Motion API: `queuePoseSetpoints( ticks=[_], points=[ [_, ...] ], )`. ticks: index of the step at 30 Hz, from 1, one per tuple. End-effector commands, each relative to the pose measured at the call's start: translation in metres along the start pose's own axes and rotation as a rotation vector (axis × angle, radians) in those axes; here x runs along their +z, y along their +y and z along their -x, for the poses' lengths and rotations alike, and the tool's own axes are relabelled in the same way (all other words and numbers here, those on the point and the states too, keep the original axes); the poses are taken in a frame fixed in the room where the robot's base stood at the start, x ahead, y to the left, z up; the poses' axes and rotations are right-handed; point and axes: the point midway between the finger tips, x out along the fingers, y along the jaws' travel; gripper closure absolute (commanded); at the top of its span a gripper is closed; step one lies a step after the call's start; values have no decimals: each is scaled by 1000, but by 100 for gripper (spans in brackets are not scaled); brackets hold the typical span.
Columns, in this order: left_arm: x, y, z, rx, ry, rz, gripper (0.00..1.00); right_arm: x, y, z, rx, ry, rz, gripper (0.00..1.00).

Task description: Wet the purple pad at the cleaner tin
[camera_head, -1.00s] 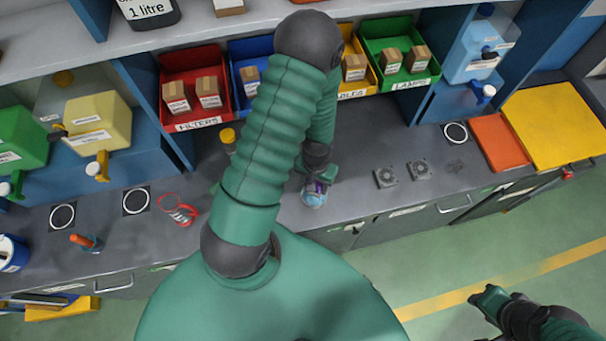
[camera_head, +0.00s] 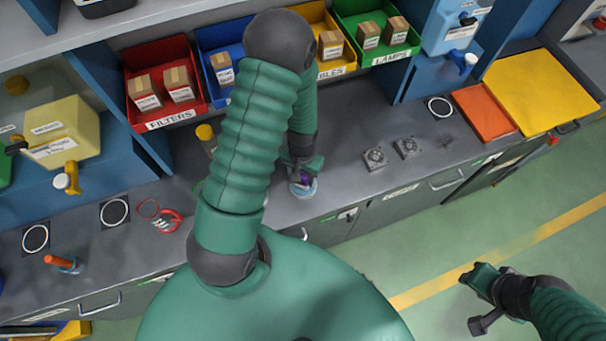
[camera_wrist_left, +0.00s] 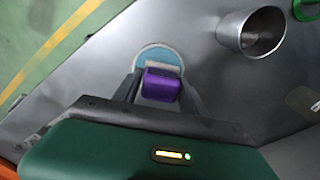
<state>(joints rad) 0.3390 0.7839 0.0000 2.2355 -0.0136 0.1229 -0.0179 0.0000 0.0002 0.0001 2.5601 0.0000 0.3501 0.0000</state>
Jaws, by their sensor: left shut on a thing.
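The purple pad (camera_wrist_left: 161,84) is between the two grey fingers of my left gripper (camera_wrist_left: 160,92), which is shut on it. A pale strip shows along its far edge. The round, light blue cleaner tin (camera_wrist_left: 150,57) lies just beyond and under the pad; whether they touch is unclear. In the head view, my left gripper (camera_head: 302,178) is over the tin (camera_head: 304,191) near the counter's front edge, and the pad is mostly hidden. My right gripper (camera_head: 480,290) is low at the right, over the floor; its jaws are unclear.
A metal cup (camera_wrist_left: 252,32) stands beside the tin in the wrist view. Red-handled pliers (camera_head: 168,220) and a yellow-capped bottle (camera_head: 205,134) are to the left. Part bins (camera_head: 170,118) line the back.

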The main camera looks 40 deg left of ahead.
Motion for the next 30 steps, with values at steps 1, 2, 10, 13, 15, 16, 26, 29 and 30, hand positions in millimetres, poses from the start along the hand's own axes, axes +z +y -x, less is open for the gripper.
queuePoseSetpoints(
  ticks=[1,2,10,13,15,16,26,29,30],
  points=[
    [0,0,1,0,0,0,83,0,0,1,0,0,0,65],
    [0,0,1,0,0,0,83,0,0,1,0,0,0,65],
    [0,1,1,-1,0,0,83,0,0,1,0,0,0,65],
    [0,0,1,0,0,0,83,0,0,1,0,0,0,65],
    [0,0,1,0,0,0,83,0,0,1,0,0,0,65],
    [0,0,1,0,0,0,83,0,0,1,0,0,0,65],
    [0,0,-3,0,0,0,83,0,0,-2,0,0,0,65],
    [0,0,-4,0,0,0,83,1,0,-3,0,0,0,65],
    [0,0,-5,0,0,0,83,1,0,-4,0,0,0,65]
  ],
)
